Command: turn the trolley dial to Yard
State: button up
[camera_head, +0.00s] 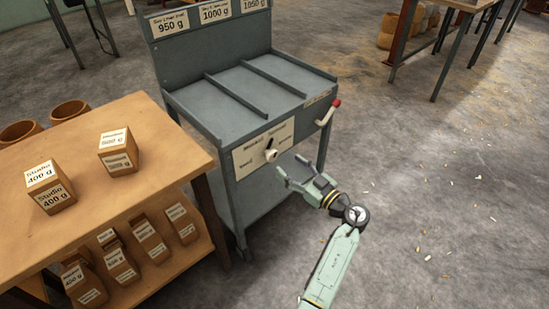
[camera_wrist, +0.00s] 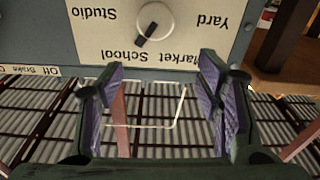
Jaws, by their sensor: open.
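The trolley (camera_head: 237,120) is a grey metal cart. Its front carries a cream plate (camera_head: 247,158) with a pale round dial (camera_head: 271,156). In the wrist view the plate is upside down and the dial (camera_wrist: 154,20) shows near the top. Its dark pointer angles down and left, toward the "Market School" lettering. "Studio" is at the left and "Yard" (camera_wrist: 209,20) at the right there. My gripper (camera_head: 290,170) is open and empty, just in front of and below the dial, apart from it. Its two fingers (camera_wrist: 162,70) show below the dial in the wrist view.
A lever with a red knob (camera_head: 335,104) sticks out at the trolley's right corner. The concrete floor (camera_head: 440,190) to the right is open, with scattered chips.

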aim_at(274, 158)
jog(key=shift+m+h, duration=0.4)
jog(key=shift+m, duration=0.1)
jog(key=w+a+f, duration=0.1)
jog(key=w, duration=0.1)
jog(key=w+a+f, duration=0.1)
jog(key=w+a, duration=0.1)
jog(key=w, duration=0.1)
jog(key=w+a+f, duration=0.1)
jog(key=w, duration=0.1)
jog(key=shift+w+a+p, duration=0.25)
jog(key=shift+a+p, duration=0.15)
jog(key=shift+c, duration=0.5)
jog(key=c, duration=1.1)
